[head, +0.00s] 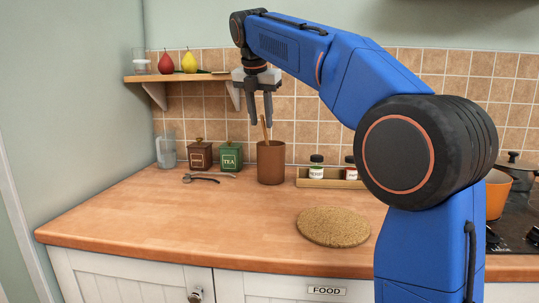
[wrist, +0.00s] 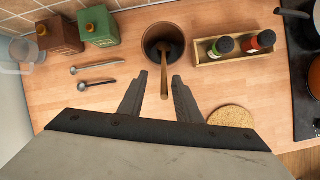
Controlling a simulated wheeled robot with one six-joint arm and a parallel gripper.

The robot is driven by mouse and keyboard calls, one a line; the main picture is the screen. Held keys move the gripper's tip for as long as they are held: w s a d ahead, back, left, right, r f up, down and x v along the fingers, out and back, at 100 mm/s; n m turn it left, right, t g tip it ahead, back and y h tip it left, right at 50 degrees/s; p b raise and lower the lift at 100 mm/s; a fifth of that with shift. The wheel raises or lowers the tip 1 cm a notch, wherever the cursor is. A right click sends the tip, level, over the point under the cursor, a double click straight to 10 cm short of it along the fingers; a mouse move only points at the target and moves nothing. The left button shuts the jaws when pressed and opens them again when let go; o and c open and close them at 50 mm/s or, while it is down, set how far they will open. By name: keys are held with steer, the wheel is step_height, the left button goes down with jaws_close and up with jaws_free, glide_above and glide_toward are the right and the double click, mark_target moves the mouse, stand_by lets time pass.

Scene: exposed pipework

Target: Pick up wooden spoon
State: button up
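The wooden spoon (wrist: 164,84) stands in a brown cylindrical pot (head: 271,164) on the counter. In the head view only a short length of its handle (head: 264,128) shows above the rim. In the wrist view the pot (wrist: 147,41) is seen from above, with the handle leaning out towards me. My gripper (head: 260,122) points down above the pot. In the wrist view my gripper (wrist: 160,82) is open, with the handle's end between its fingers and a gap on both sides. The spoon's lower end is in the dark inside of the pot.
A spice rack (head: 333,180) stands right of the pot. Green (head: 231,156) and brown (head: 200,155) canisters and metal utensils (head: 203,178) are to its left. A shelf (head: 180,77) with pears hangs at back left. A cork mat (head: 333,227) lies in front; the front-left counter is clear.

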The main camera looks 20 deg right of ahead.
mark_target(265, 137)
steer(key=x, duration=0.5)
steer(key=shift+s+d, duration=0.3)
steer(key=shift+w+f, duration=0.2)
steer(key=shift+f, duration=0.3)
steer(key=shift+c, duration=0.7)
jaws_close()
